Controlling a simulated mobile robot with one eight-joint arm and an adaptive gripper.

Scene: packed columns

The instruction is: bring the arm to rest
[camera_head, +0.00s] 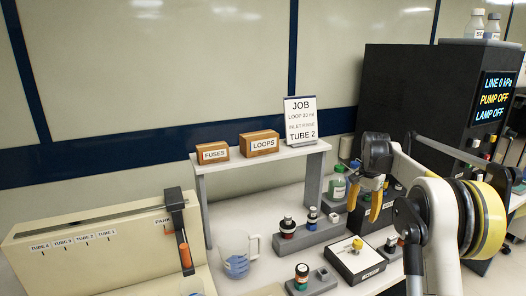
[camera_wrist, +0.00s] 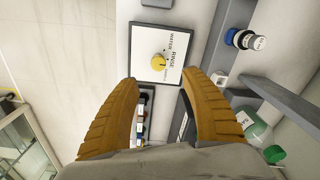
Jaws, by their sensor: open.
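My arm reaches in from the right in the head view, its white links bent above the bench. My gripper (camera_head: 365,197) hangs over the bench, fingers pointing down, in front of the shelf's right end. In the wrist view my gripper (camera_wrist: 162,77) has its two ribbed orange fingers spread apart, with nothing between the tips. Beyond the tips lies a white-topped box with a yellow knob (camera_wrist: 159,62); it also shows in the head view (camera_head: 356,259), below and left of the fingers. The fingers look clear of it.
A shelf (camera_head: 262,158) holds labelled boxes. A black cabinet (camera_head: 410,95) stands behind my arm.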

